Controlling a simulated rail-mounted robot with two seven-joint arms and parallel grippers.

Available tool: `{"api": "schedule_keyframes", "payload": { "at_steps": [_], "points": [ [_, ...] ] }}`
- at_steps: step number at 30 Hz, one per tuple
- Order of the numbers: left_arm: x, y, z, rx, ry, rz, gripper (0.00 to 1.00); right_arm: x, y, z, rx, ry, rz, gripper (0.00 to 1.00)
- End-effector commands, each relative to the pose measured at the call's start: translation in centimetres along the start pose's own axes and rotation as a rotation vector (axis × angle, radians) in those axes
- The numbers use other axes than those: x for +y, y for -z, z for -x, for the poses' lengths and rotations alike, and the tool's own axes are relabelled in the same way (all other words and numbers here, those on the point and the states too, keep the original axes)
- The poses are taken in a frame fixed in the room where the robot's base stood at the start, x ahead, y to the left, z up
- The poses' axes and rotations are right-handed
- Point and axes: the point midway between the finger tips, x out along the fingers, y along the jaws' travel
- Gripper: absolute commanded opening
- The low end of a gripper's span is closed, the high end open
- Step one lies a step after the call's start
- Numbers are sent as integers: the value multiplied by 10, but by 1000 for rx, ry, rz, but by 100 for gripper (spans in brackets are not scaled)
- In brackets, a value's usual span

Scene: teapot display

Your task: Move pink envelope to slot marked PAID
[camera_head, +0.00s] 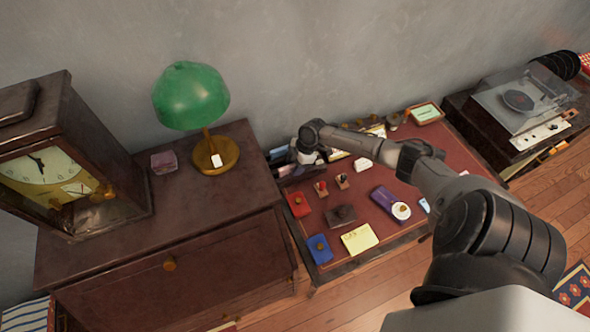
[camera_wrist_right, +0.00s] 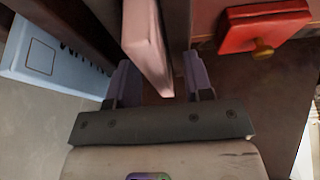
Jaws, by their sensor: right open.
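In the right wrist view, a pink envelope (camera_wrist_right: 148,45) stands on edge, with its near end between the two fingers of my right gripper (camera_wrist_right: 160,78). The gripper is open, with a gap visible on the finger sides. In the head view my right gripper (camera_head: 295,168) is over the far left of the desk, at a dark slotted holder (camera_head: 285,155). My left gripper is not in view.
A blue envelope (camera_wrist_right: 50,55) with dark lettering is left of the pink one; a red block with a brass knob (camera_wrist_right: 263,28) is right. The desk (camera_head: 365,215) holds stamps, a yellow note (camera_head: 359,239) and a purple item (camera_head: 385,199). A green lamp (camera_head: 190,95) stands on the left cabinet.

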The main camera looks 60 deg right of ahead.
Motion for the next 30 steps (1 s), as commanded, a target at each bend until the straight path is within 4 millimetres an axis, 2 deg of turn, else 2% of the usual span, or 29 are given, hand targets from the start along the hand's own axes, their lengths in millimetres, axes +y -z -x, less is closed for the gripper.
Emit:
{"api": "schedule_keyframes", "payload": {
  "at_steps": [8, 22, 30],
  "points": [
    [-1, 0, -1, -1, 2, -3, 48, 0, -1, -1, 0, 0, 0, 46],
    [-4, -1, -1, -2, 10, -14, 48, 0, -1, -1, 0, 0, 0, 1],
    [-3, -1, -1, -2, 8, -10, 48, 0, -1, -1, 0, 0, 0, 0]
  ]
}}
